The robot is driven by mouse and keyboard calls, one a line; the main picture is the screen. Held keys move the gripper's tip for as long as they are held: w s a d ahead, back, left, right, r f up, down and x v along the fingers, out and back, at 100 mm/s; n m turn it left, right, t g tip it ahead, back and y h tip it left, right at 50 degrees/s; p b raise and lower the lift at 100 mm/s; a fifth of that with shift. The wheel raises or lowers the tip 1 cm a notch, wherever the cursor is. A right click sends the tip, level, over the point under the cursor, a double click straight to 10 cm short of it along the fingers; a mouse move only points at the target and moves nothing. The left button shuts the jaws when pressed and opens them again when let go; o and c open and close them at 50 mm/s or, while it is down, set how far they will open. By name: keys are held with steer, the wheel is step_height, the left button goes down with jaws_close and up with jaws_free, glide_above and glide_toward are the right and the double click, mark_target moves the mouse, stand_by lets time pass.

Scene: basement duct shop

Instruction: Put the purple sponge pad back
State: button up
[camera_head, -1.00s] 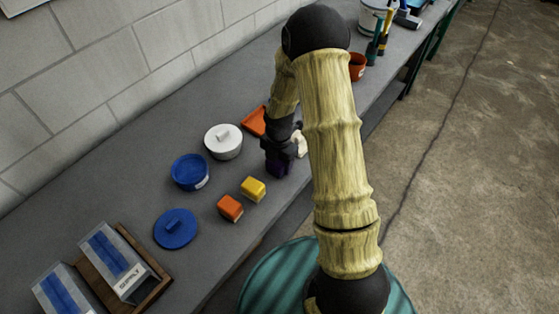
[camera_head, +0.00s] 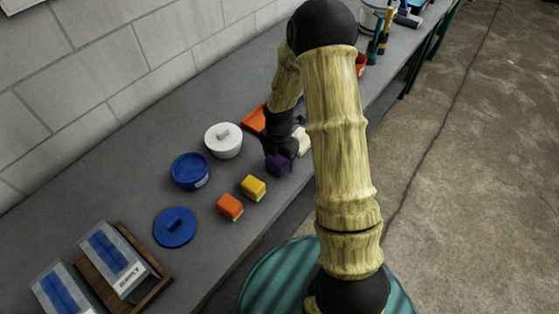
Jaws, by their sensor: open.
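The purple sponge pad (camera_head: 278,165) sits on the grey bench near its front edge, in line with a yellow pad (camera_head: 253,188) and an orange pad (camera_head: 230,207). My gripper (camera_head: 279,154) is open, just above and behind the purple pad in the picture. The arm hides part of that area, and I cannot tell whether the fingers still touch the pad. A cream pad (camera_head: 302,140) shows beyond the purple one, beside my gripper.
An orange tray (camera_head: 254,119) lies partly behind my arm.

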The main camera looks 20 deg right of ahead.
mark_target(280, 159)
step_height(280, 159, up, 10)
steer(key=shift+r+b, duration=0.2)
steer(key=shift+b, duration=0.3)
stand_by(0.3)
steer(key=s+r+m+t, duration=0.1)
steer(key=s+r+m, duration=0.2)
steer(key=s+m, duration=0.4)
steer(key=s+r+m+t, duration=0.1)
steer(key=s+r+m, duration=0.2)
steer(key=s+m, duration=0.5)
steer(key=m, duration=1)
steer(key=shift+a+t, duration=0.3)
steer(key=shift+a, duration=0.05)
